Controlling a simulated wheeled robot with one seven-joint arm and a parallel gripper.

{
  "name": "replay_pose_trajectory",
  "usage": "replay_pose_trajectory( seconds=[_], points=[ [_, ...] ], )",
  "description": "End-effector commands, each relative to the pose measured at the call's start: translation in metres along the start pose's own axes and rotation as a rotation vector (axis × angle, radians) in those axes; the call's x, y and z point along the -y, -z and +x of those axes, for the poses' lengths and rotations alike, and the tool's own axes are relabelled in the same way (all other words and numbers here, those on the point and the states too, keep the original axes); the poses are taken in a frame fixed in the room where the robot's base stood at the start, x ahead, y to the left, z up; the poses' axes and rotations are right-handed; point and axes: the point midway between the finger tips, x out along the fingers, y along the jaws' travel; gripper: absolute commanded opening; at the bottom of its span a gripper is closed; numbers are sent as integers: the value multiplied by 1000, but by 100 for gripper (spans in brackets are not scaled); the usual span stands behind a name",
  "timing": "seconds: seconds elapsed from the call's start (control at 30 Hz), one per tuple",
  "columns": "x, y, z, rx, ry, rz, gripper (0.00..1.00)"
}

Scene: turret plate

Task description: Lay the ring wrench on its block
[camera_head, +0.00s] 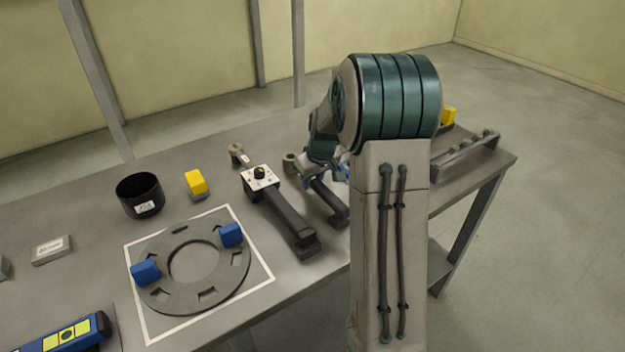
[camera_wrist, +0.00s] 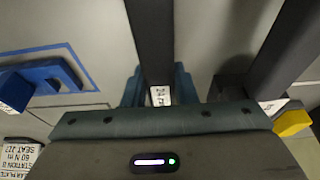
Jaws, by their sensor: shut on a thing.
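The ring wrench has a long dark handle (camera_wrist: 152,35) with a small white label, between the teal fingers of my gripper (camera_wrist: 158,88). My gripper is shut on it. In the head view its dark handle (camera_head: 331,203) slants to the lower right, with a round ring-like end (camera_head: 290,159) at the upper left. My gripper (camera_head: 320,160) is partly hidden by my arm there. I cannot tell whether the wrench touches the table. I cannot tell which block is the wrench's.
The plate (camera_head: 157,258) with blue blocks lies inside a white outline. A black cup (camera_head: 140,196) and a yellow block (camera_head: 196,182) stand behind it. A blue forked piece (camera_wrist: 45,75) is left in the wrist view. A rack (camera_head: 466,152) stands right.

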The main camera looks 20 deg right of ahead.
Motion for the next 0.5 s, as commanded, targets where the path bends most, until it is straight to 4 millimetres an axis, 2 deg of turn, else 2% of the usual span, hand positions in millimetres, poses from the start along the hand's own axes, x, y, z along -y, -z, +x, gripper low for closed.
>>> replay_pose_trajectory(
  seconds=[0.5],
  points=[
    [0,-2,10,-2,-1,0,0]
  ],
)
